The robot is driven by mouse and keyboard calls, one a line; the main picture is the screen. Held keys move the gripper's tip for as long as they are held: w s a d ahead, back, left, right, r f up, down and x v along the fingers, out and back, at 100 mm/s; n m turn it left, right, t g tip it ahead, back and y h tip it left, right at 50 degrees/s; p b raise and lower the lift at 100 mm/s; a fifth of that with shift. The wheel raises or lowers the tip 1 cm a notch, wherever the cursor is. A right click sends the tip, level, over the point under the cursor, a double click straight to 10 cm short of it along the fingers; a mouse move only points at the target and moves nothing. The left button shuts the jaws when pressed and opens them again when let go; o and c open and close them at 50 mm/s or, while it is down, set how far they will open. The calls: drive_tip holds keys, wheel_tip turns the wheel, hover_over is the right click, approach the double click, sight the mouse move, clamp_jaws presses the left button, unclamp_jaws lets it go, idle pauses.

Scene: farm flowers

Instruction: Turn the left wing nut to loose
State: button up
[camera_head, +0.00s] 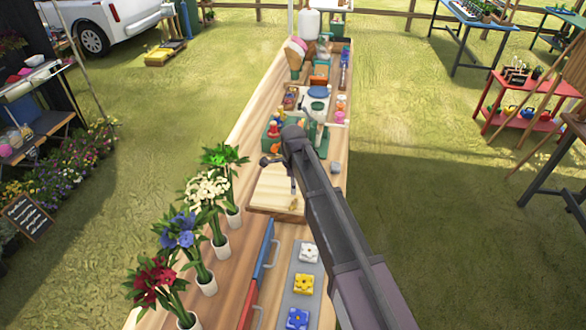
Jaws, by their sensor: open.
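A pale wooden board (272,188) lies on the long wooden table near its middle, beneath the end of my arm. A small upright grey piece with a gold-brown foot (293,203) stands at the board's right part; I cannot tell whether it is a wing nut. No left wing nut can be made out clearly. My gripper (267,161) appears as a small dark shape at the board's far left edge. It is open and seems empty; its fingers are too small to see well.
Several potted flowers (208,190) line the table's left edge. A red and blue bar (259,272) and a grey strip (290,298) with white, yellow and blue flower-shaped pieces lie nearer. A green tray (270,134), small containers and tools crowd the far part.

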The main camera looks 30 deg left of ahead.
drive_tip(key=shift+r+p, duration=1.8)
drive_tip(key=shift+r, duration=0.35)
drive_tip(key=w+d+n, duration=0.3)
drive_tip(key=d, duration=1.4)
drive_tip(key=s+d+n, duration=0.3)
drive_tip(key=d, duration=0.8)
drive_tip(key=s+d+n, duration=0.3)
drive_tip(key=s+d, duration=0.1)
drive_tip(key=d, duration=0.8)
drive_tip(key=s+d+n, duration=0.3)
drive_tip(key=d, duration=0.8)
drive_tip(key=shift+s+d, duration=0.2)
drive_tip(key=shift+d, duration=0.15)
drive_tip(key=shift+c, duration=0.7)
